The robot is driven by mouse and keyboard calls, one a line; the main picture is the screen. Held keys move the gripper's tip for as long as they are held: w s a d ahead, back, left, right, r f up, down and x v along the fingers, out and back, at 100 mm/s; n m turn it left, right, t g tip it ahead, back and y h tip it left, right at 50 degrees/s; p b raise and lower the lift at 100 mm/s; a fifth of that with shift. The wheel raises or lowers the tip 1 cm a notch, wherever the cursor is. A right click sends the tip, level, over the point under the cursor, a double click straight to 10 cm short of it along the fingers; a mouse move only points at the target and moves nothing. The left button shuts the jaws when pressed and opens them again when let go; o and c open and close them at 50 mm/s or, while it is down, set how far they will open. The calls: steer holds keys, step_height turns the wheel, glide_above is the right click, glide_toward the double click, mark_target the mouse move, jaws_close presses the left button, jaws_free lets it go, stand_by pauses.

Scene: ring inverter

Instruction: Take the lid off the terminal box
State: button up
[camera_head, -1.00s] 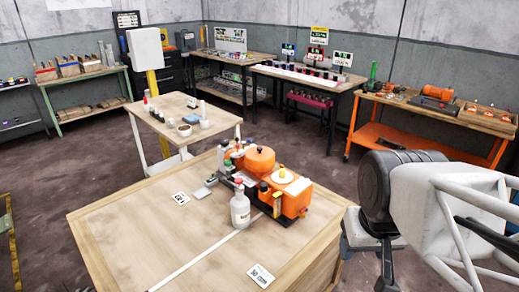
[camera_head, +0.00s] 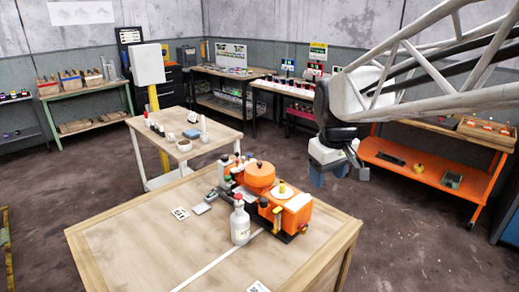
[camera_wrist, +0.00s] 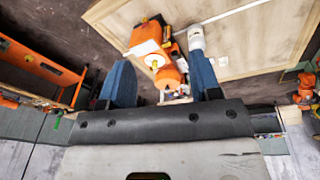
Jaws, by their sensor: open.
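The orange motor unit stands on the wooden table. Its boxy right part (camera_head: 290,216), which I take for the terminal box, has a pale top (camera_head: 298,202) with a yellow knob (camera_head: 281,188) beside it; I cannot tell the lid's exact edges. In the wrist view the orange box (camera_wrist: 150,32), pale top (camera_wrist: 146,48) and yellow knob (camera_wrist: 155,62) show ahead between the fingers. My gripper (camera_head: 339,174) is open and empty, above and to the right of the unit in the head view, well apart from it. Its blue fingers flank the wrist view (camera_wrist: 160,75).
A white bottle (camera_head: 240,222) stands close in front of the unit. A round orange drum (camera_head: 260,175) and small bottles are on its left. The wooden table (camera_head: 130,235) is mostly clear at left. An orange bench (camera_head: 420,170) stands behind my arm.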

steer(key=w+a+n, duration=0.3)
steer(key=w, duration=1)
steer(key=n+g, duration=0.2)
steer(key=n, duration=0.8)
glide_above(259, 163)
step_height(259, 163, down, 16)
steer(key=shift+d+r, duration=0.1)
steer(key=shift+d, duration=0.05)
steer(key=shift+w+f, duration=0.2)
steer(key=shift+f, duration=0.05)
steer(key=shift+f, duration=1.3)
steer(key=shift+s+f, duration=0.15)
steer(key=shift+f, duration=2.45)
